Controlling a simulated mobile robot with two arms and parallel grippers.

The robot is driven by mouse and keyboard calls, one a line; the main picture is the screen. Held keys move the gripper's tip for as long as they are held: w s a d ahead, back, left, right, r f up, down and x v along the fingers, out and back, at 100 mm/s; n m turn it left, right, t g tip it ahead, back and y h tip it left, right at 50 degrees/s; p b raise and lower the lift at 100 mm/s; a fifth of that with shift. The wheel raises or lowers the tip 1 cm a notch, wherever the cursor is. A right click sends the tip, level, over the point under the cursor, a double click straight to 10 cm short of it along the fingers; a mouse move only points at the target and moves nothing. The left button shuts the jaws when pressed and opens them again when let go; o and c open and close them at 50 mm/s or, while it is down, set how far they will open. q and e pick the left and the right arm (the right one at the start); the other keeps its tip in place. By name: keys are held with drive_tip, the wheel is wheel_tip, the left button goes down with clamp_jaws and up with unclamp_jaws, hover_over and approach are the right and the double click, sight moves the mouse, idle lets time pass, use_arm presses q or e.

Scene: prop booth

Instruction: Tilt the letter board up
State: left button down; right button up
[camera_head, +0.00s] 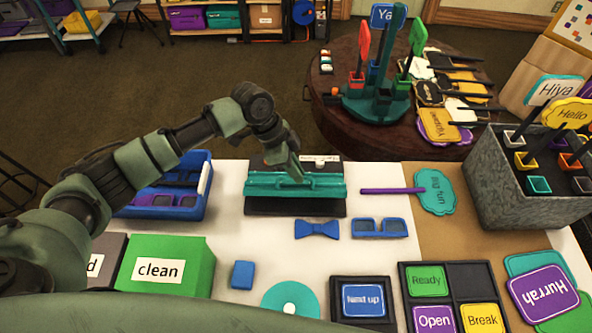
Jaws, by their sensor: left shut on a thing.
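The letter board (325,188) appears as a teal bar-like piece, seen nearly edge-on, over a dark flat base (295,208) on the white table. A dark panel with a small white label (322,159) shows just behind it. My left gripper (294,176) reaches down from behind and is shut on the teal letter board near its middle. The fingertips are small here and partly merge with the teal piece. I cannot tell the board's exact tilt. My right gripper is not in view.
A teal sign (432,192) lies to the right, and a blue tray (203,207) stands left. A grey bin (515,205) of signs stands far right. Sign cards fill the front right.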

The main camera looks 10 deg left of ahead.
use_arm(q)
drive_tip(key=shift+w+a+f, duration=0.1)
drive_tip(key=shift+w+a, duration=0.1)
drive_tip(key=c, duration=1.7)
unclamp_jaws()
drive_tip(key=shift+o, duration=1)
drive_tip(key=shift+w, duration=0.1)
drive_tip(key=shift+w+d+f, duration=0.1)
drive_tip(key=shift+w+f, duration=0.05)
drive_tip(key=shift+s, duration=0.2)
drive_tip(key=b+v, duration=0.1)
drive_tip(key=v, duration=0.7)
